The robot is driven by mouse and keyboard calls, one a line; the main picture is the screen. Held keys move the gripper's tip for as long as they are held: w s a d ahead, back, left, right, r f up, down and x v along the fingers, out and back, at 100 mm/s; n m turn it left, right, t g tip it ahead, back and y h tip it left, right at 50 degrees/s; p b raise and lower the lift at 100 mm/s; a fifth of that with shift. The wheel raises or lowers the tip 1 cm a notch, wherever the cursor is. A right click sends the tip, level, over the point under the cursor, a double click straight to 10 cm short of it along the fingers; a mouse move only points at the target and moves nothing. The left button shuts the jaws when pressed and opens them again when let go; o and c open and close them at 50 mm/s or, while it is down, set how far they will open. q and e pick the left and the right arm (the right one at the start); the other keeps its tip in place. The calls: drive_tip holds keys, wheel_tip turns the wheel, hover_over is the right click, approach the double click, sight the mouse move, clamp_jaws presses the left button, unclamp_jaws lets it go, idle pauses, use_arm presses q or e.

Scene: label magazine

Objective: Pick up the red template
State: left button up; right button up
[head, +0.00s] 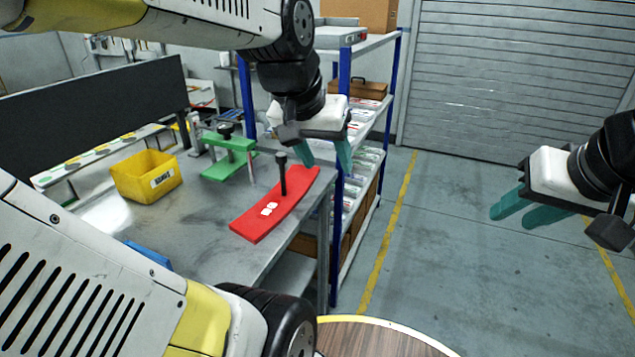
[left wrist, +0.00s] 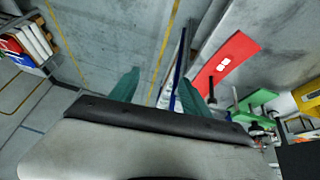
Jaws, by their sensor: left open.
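The red template (head: 268,212) is a slightly curved flat strip with an upright black handle (head: 283,178) and small white patches. It lies on the grey metal workbench (head: 205,225) near its right edge. It also shows in the left wrist view (left wrist: 222,64), right of my left fingers. My left gripper (head: 325,155) is open and empty, with its teal fingers apart. In the head view it appears above and right of the handle, apart from it. My right gripper (head: 520,212) is at the far right over the floor, its teal fingers apart and empty.
A green template (head: 228,158) with a black knob and a labelled yellow bin (head: 146,177) stand on the workbench. A blue-post shelf rack (head: 345,190) stands behind the bench's right end. A round wooden top (head: 385,340) is at the bottom. The floor at right is clear.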

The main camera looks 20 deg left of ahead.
use_arm(q)
drive_tip(key=w+a+g+y, duration=0.1)
drive_tip(key=w+a, duration=0.4)
drive_tip(key=w, duration=0.3)
drive_tip(key=n+g, duration=0.2)
drive_tip(key=g, duration=0.1)
hover_over(282, 164)
drive_tip(key=w, duration=0.1)
drive_tip(key=f, duration=0.9)
drive_tip(key=shift+a, duration=0.25)
drive_tip(key=f, duration=0.5)
drive_tip(key=w+f, duration=0.1)
drive_tip(key=f, duration=0.1)
drive_tip(key=shift+a+f, duration=0.2)
drive_tip(key=shift+f, duration=0.1)
clamp_jaws()
drive_tip(key=shift+r, duration=0.1)
